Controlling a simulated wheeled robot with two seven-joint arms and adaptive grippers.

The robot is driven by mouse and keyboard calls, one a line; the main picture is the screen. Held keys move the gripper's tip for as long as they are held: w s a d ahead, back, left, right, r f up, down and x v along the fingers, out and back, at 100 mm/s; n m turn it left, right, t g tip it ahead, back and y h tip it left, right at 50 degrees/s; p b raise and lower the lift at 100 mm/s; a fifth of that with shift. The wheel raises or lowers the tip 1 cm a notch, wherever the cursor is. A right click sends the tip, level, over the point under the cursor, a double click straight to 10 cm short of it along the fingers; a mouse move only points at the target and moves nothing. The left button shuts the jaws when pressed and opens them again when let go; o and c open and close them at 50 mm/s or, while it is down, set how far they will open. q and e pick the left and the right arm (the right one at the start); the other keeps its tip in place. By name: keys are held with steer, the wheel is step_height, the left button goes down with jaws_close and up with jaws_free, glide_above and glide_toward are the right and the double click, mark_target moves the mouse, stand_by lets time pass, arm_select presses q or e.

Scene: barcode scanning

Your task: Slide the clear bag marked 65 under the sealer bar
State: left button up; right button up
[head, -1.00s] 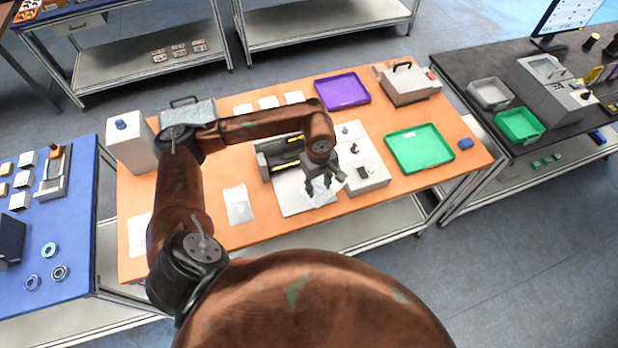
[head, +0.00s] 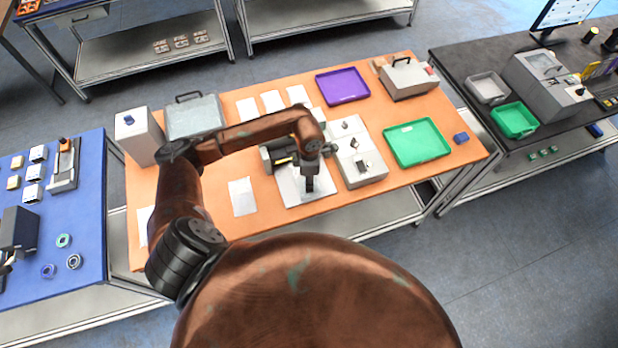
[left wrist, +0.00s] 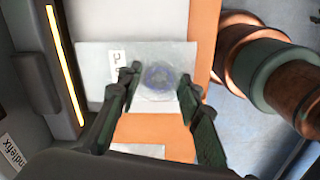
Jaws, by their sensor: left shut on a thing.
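The clear bag (left wrist: 182,60) lies between the fingers of my left gripper (left wrist: 160,88) in the left wrist view, with a bluish round item inside and a white label (left wrist: 118,62) too small to read surely. In the head view my left gripper (head: 309,190) is low over the sealer's pale plate (head: 292,200), shut on the bag, which it mostly hides. The dark sealer (head: 272,158) stands just behind the plate. Its bar with a yellow strip (left wrist: 65,65) runs along the left of the wrist view, beside the bag and apart from it. My right gripper is not in view.
A grey control box (head: 360,170) stands right of the plate, with a green tray (head: 417,143) beyond it. Another flat bag (head: 242,197) lies left on the orange table (head: 215,215). A purple tray (head: 342,86) and several white sheets (head: 272,101) lie at the back.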

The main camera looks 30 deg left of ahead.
arm_select(q)
steer(key=shift+f+b, duration=0.3)
steer(key=shift+f, duration=0.45)
steer(key=shift+f+b, duration=0.55)
steer(key=shift+f, duration=0.75)
steer(key=shift+w+a+f+b, duration=0.1)
steer(key=shift+w+a+b, duration=0.55)
steer(key=shift+a, duration=0.05)
steer(key=shift+w+a+b, duration=0.75)
steer(key=shift+w+a, duration=0.05)
steer(key=shift+a, duration=0.15)
steer(key=shift+w+a+b, duration=0.4)
steer(key=shift+a, duration=0.1)
steer(key=shift+w+a, duration=0.1)
steer(key=shift+a, duration=0.05)
